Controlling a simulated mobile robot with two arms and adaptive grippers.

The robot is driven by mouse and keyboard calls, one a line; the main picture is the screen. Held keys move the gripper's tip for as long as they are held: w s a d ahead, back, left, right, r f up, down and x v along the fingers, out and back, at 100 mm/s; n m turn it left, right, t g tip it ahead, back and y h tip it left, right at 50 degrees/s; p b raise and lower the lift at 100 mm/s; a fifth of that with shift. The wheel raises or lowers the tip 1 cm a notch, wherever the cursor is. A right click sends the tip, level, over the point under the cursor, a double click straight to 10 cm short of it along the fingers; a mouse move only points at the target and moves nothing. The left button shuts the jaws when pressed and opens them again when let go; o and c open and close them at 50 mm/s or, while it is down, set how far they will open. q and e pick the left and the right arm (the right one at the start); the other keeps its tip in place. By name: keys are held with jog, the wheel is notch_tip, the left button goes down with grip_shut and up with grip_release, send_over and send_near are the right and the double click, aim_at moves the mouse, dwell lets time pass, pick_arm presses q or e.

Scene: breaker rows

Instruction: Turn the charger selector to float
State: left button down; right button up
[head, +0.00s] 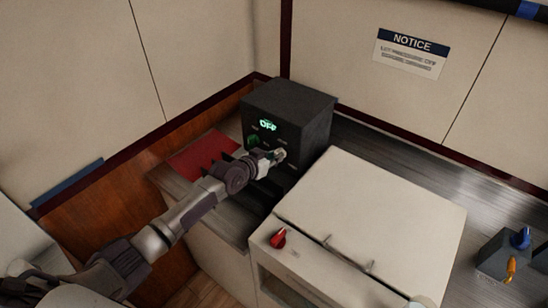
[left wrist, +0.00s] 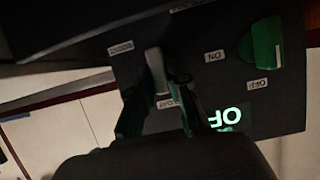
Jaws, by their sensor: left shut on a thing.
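The charger is a dark box (head: 312,108) at the back corner of the counter, with a lit green display (head: 268,125) reading OFF. The selector is a pale knob (head: 281,153) on its front; it also shows in the left wrist view (left wrist: 155,62). My left gripper (head: 272,157) is at the front and shut on the selector, with a finger on each side of it in the left wrist view (left wrist: 158,100). Small labels surround the knob, too blurred to read. A green switch (left wrist: 265,45) with ON and OFF labels sits beside it. My right gripper is not in view.
A white cabinet (head: 385,205) with a red knob (head: 278,238) stands close to the right of my left arm. A red mat (head: 203,154) lies left of the charger. A grey box (head: 500,255) with blue and orange handles is at far right.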

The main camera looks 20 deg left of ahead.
pick_arm(q)
jog(key=shift+r, duration=0.15)
jog(key=c, duration=1.2)
grip_release()
jog(key=shift+c, duration=0.2)
jog(key=shift+o, duration=0.6)
jog(key=shift+w, duration=0.1)
jog(key=v, duration=1.2)
